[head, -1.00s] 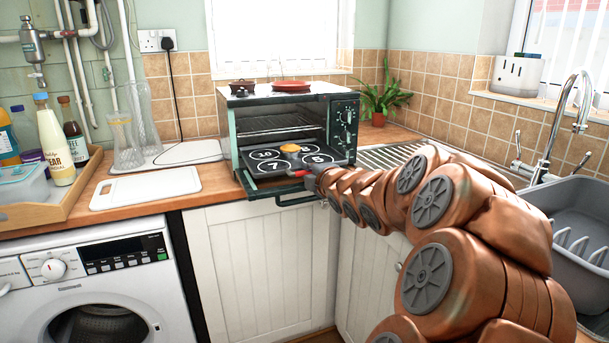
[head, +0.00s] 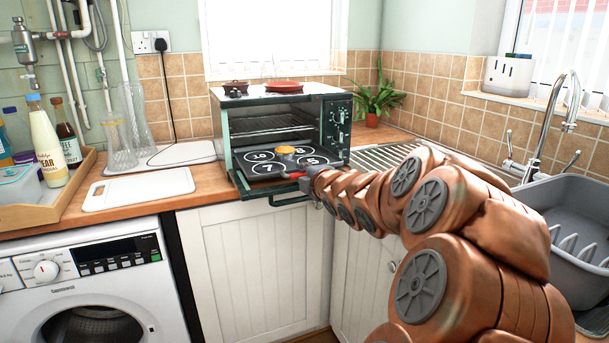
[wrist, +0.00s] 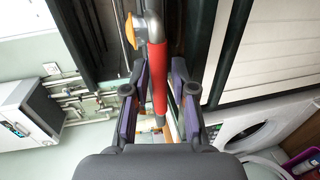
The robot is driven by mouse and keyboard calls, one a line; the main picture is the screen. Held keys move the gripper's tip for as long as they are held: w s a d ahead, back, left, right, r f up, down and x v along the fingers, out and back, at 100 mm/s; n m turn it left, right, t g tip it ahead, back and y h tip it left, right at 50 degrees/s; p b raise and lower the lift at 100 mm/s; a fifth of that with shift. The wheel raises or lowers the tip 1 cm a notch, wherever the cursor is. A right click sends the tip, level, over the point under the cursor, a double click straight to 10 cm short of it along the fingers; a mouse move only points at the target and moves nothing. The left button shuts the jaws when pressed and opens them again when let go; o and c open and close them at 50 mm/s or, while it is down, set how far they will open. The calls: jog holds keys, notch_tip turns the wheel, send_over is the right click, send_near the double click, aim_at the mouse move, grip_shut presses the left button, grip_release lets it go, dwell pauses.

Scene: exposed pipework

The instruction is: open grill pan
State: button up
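A small green-and-black oven (head: 340,125) stands on the counter with its front open. At its bottom a dark flat panel (head: 250,168) with white numbered rings reaches forward; I cannot tell if it is the pan or a lowered door. A dark bar handle (head: 288,199) runs along its front. A small yellow-orange round thing (head: 286,150) shows above the panel. My gripper (head: 306,183) is at the panel's front right, by a red handle (head: 294,175). In the wrist view the red handle (wrist: 158,78) lies between my purple-padded fingers (wrist: 158,100), with gaps visible beside it.
Two dishes, one a red-brown dish (head: 283,86), sit on the oven. A white board (head: 140,188) and glass vases (head: 120,145) are to its left. A plant (head: 374,100), a tap (head: 562,125) and a grey dish rack (head: 580,225) are to the right.

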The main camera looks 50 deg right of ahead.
jog(key=v, duration=0.7)
jog(key=shift+s, duration=0.2)
jog(key=shift+a, duration=0.1)
dwell(0.5)
